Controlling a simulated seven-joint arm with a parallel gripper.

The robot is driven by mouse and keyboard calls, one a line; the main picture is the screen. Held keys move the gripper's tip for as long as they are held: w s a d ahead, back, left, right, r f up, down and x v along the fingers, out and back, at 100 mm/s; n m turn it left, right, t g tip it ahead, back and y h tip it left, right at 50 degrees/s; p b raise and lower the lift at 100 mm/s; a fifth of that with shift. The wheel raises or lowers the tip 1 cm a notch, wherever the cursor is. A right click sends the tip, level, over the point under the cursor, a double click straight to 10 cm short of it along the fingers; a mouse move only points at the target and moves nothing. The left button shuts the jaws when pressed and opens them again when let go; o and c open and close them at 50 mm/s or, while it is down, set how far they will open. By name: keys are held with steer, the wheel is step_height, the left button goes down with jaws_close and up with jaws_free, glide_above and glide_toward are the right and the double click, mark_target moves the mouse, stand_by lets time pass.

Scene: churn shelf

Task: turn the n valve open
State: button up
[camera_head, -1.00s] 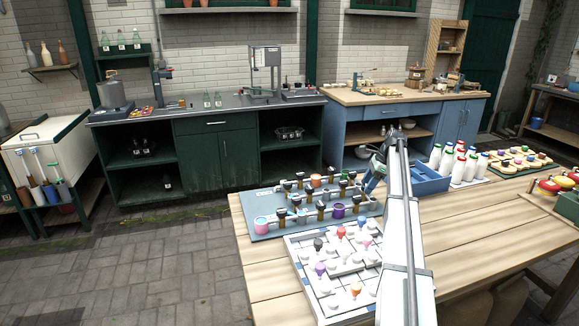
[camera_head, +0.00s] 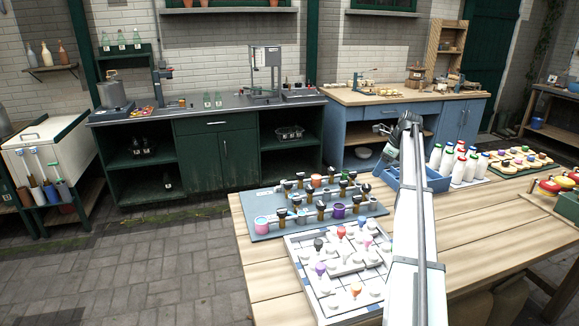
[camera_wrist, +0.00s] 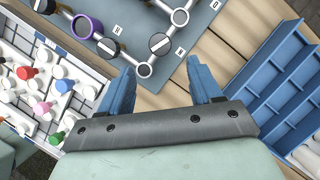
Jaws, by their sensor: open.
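A grey-blue board (camera_head: 262,229) with pipes and several dark-capped valves lies on the wooden table. In the wrist view, a black round valve knob with a white stripe (camera_wrist: 160,44) sits on the white pipe near the board's edge. A small letter label (camera_wrist: 181,51) beside it looks like N but is too small to be sure. Another striped knob (camera_wrist: 107,47) is to its left, near a purple ring (camera_wrist: 87,26). My gripper (camera_wrist: 160,78) is open and empty, its blue fingers apart. The labelled knob appears just beyond the gap between the fingertips, apparently untouched.
A white tray (camera_head: 306,284) with coloured pegs lies in front of the board. A blue divided tray (camera_head: 432,183) and several white bottles (camera_head: 459,163) stand to the right. The table's front right (camera_head: 490,235) is clear.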

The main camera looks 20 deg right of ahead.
steer(key=v, duration=0.4)
steer(key=w+a+f+n+t, duration=0.1)
steer(key=w+a+f, duration=0.1)
steer(key=w+a, duration=0.4)
steer(key=w+a+f+n+t+y, duration=0.1)
steer(key=w+a, duration=0.5)
steer(key=a, duration=0.9)
steer(key=w+a+f+n+t, duration=0.2)
steer(key=w+a, duration=0.4)
steer(key=a, duration=0.4)
step_height(320, 180, down, 2)
steer(key=shift+a+f+n+y, duration=0.1)
steer(key=shift+a+n+y, duration=0.1)
steer(key=shift+n+y, duration=0.35)
steer(key=shift+w, duration=0.1)
